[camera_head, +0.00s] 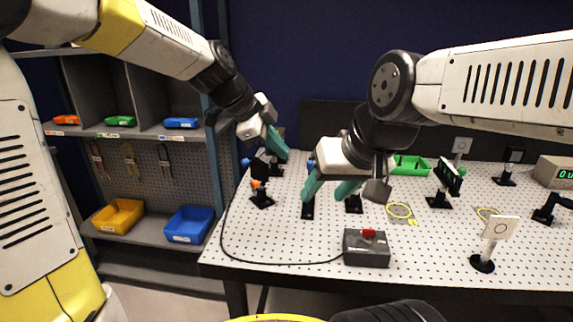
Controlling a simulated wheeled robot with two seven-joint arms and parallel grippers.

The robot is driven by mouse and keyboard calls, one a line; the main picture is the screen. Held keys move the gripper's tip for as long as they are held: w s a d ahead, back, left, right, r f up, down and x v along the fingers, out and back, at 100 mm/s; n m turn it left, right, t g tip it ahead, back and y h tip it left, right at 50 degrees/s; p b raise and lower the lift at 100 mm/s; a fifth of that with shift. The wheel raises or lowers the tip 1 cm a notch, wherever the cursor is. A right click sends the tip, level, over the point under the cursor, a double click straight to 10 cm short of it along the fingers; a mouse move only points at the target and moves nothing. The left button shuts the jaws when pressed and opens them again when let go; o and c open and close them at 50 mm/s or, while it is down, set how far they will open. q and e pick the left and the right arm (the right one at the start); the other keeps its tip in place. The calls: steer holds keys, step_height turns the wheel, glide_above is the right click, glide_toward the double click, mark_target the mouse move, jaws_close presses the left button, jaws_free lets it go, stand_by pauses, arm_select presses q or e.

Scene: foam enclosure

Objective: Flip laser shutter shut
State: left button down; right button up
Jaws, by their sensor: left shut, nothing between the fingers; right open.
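I cannot tell for certain which device is the laser shutter. A black mount (261,200) with an orange part stands at the left of the perforated optics table (330,245). A grey box (366,254) with a red switch on top sits at the front edge, and a black cable runs from it along the table's left side. My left gripper (280,146) is shut and empty, above and right of the black mount, apart from the box. My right gripper (329,190) is open and empty over the middle of the table, and it hides some of the posts behind it.
A white card on a post (499,228) stands front right. A black mount (446,180), a green tray (410,165) and a display box (555,172) are farther back. Yellow rings (400,210) lie on the table. Shelves with yellow (118,215) and blue bins (188,224) stand left.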

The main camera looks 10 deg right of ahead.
arm_select(q)
steer(key=shift+f, duration=0.1)
steer(key=w+d+f, duration=0.6)
steer(key=d+f, duration=0.1)
steer(key=shift+d+f, duration=0.15)
steer(key=shift+f, duration=0.25)
stand_by(0.4)
steer(key=w, duration=0.2)
steer(key=w+d, duration=0.1)
steer(key=w, duration=0.2)
steer(key=shift+d, duration=0.15)
